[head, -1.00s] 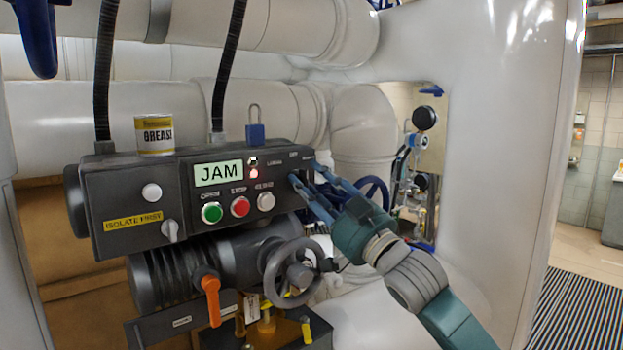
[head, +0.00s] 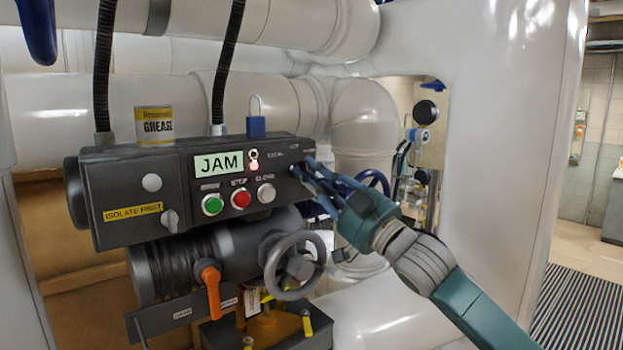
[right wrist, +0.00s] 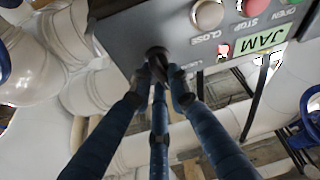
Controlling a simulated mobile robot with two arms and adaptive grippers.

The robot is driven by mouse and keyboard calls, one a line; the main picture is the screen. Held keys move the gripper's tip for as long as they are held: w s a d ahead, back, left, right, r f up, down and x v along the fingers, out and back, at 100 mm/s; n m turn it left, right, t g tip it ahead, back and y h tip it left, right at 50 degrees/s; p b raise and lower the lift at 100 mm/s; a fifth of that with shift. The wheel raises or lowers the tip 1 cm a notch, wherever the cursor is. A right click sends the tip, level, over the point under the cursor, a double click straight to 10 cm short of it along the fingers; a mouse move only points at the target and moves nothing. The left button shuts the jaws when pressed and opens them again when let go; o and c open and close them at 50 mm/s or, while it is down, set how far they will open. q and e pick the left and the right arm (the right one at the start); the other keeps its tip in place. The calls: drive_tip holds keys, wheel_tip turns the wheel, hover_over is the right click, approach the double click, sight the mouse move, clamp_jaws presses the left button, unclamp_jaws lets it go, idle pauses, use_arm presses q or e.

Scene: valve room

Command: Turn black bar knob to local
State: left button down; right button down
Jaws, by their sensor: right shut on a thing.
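The black bar knob (right wrist: 158,64) sits at the end of the dark grey control box (head: 130,188), beside the close button. In the right wrist view its dark bar lies between my fingertips. In the head view the fingers largely hide it. My right gripper (head: 301,172) reaches in from the right, its blue fingers closed on the knob; it also shows in the right wrist view (right wrist: 166,78). Small white lettering, apparently LOCAL, stands left of the knob in the head view. The knob's exact pointing direction is hard to tell. My left gripper is not in view.
The box carries a JAM display (head: 219,163), a green button (head: 212,205), a red button (head: 241,199) and a blue padlock (head: 256,127). A grease tin (head: 154,126) stands on top. A grey handwheel (head: 294,266) is below. White pipes surround the box.

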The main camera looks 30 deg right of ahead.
drive_tip(key=n+g+y+b, duration=0.1)
drive_tip(key=n+b, duration=0.1)
drive_tip(key=n, duration=0.1)
drive_tip(key=n+y+b, duration=0.1)
drive_tip(key=n+b, duration=0.1)
drive_tip(key=n, duration=0.1)
drive_tip(key=n+g+y+b, duration=0.1)
drive_tip(key=n+y+b, duration=0.1)
drive_tip(key=n, duration=0.1)
drive_tip(key=shift+f+n+g, duration=0.1)
drive_tip(key=shift+n+g, duration=0.2)
drive_tip(key=shift+a+r+n, duration=0.1)
drive_tip(key=shift+r+n, duration=0.25)
drive_tip(key=shift+n, duration=0.15)
drive_tip(key=shift+n+g+y+p, duration=0.3)
drive_tip(key=shift+n+g+p, duration=0.4)
drive_tip(key=shift+n, duration=0.3)
drive_tip(key=shift+f, duration=0.1)
